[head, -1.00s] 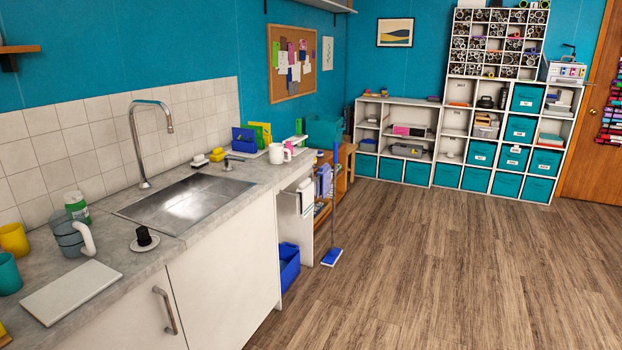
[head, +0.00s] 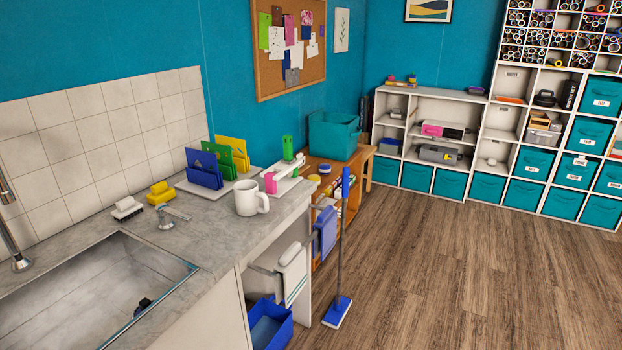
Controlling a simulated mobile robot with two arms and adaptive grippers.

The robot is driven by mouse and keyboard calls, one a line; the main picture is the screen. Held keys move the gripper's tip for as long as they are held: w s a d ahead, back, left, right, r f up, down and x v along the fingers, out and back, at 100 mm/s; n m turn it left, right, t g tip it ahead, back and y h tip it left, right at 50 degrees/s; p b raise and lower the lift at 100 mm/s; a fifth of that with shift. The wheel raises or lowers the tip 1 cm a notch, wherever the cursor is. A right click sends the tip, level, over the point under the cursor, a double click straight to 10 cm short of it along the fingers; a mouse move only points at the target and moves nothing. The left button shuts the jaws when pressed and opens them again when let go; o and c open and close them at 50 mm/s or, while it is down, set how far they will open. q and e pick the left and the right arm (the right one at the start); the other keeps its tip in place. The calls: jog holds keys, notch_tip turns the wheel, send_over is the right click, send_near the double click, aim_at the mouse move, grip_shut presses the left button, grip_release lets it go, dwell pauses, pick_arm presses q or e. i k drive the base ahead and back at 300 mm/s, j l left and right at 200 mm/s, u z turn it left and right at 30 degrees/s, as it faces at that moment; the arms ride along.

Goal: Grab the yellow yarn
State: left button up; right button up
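I cannot make out a yellow yarn for certain in the head view. Small round items, one with a yellowish top (head: 313,179), sit on the wooden table (head: 345,167) beyond the counter, too small to identify. Other yellow things are a yellow brush or sponge (head: 160,193) by the sink and a yellow upright holder (head: 234,152) on the counter. Neither of my grippers is in view.
The grey counter (head: 222,222) with a sink (head: 90,290) fills the left side. A white mug (head: 249,198) stands near its edge. A blue mop (head: 338,310) stands past the counter end. White shelves (head: 482,160) line the back. The wooden floor (head: 440,270) at right is clear.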

aim_at(316, 178)
jog(key=i+l, duration=0.15)
jog(key=i, duration=0.45)
jog(key=i+l, duration=0.2)
jog(key=i, duration=0.45)
jog(key=i+l+z, duration=0.2)
jog(key=l, duration=0.3)
jog(key=i+l+z, duration=0.25)
jog(key=i+l, duration=0.2)
jog(key=i+l+z, duration=0.1)
jog(key=i+l, duration=0.15)
jog(key=i, duration=0.3)
jog(key=i+l+z, duration=0.1)
jog(key=i+l, duration=0.15)
jog(key=i, duration=0.25)
jog(key=i+l, duration=0.2)
jog(key=i, duration=0.35)
jog(key=i+l+z, duration=0.15)
jog(key=i, duration=0.4)
jog(key=i+u, duration=0.85)
jog(key=i+l+u, duration=0.2)
jog(key=u, duration=0.2)
